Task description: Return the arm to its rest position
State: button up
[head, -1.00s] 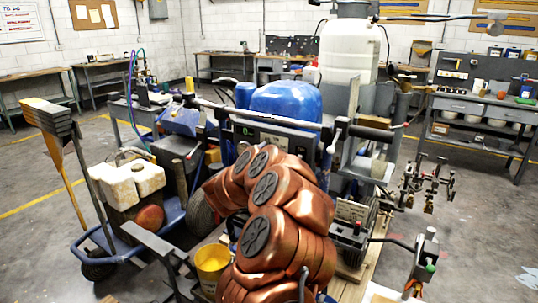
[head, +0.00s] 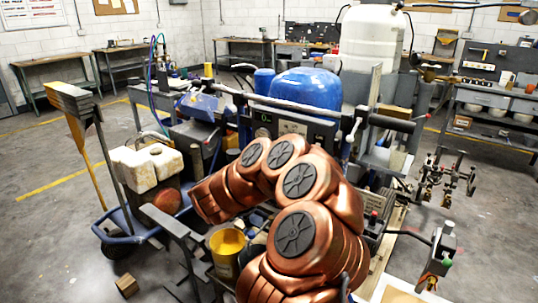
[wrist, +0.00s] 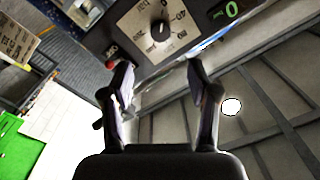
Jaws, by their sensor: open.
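My arm, copper-coloured with dark round joint caps, bends across the middle of the head view in front of the line striper. In the wrist view my gripper (wrist: 160,85) is open, its two dark fingers apart with nothing between them. Beyond the fingertips is the striper's control panel, with a pale dial plate and black knob (wrist: 160,29) and a green-lit display (wrist: 233,9). In the head view the gripper's fingers are hidden behind the arm. The striper's blue tank (head: 304,92) stands behind the arm.
A yellow bucket (head: 226,250) sits close below the arm. A cart with white jugs (head: 147,166) stands at left. A grey lever post (head: 440,255) rises at right. A small wooden block (head: 127,285) lies on the floor. Open floor shows at far left and right.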

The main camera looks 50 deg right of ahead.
dwell(0.4)
jog(key=w+a+r+n+t+y+p, duration=0.1)
jog(key=w+a+r+n+t+y, duration=0.25)
jog(key=w+a+t, duration=0.35)
jog(key=w+a+r+n+t+y, duration=0.2)
jog(key=w+a+n+t+y, duration=0.15)
jog(key=w+a, duration=0.5)
jog(key=a+n+t+y+p, duration=0.15)
jog(key=a+n+y, duration=0.9)
jog(key=a, duration=1.35)
jog(key=s+a+f+n+g+y, duration=0.3)
jog(key=s+a+f, duration=0.1)
jog(key=s+a, duration=0.3)
jog(key=s+a+f+n+g+p, duration=0.1)
jog(key=s+f+n+g, duration=0.1)
jog(key=s, duration=0.9)
jog(key=s+f+n+g, duration=0.1)
jog(key=s+f+g, duration=0.3)
jog(key=s, duration=0.6)
jog(key=shift+s+a+f+n+g+p, duration=0.35)
jog(key=shift+s+a+f+g, duration=0.05)
jog(key=shift+g, duration=0.7)
jog(key=s+d+g, duration=0.1)
jog(key=s, duration=0.3)
jog(key=s+d+g+h, duration=0.1)
jog(key=s, duration=0.3)
jog(key=s+d+g+h, duration=0.1)
jog(key=s, duration=0.3)
jog(key=shift+d+g, duration=0.4)
jog(key=shift+c, duration=0.2)
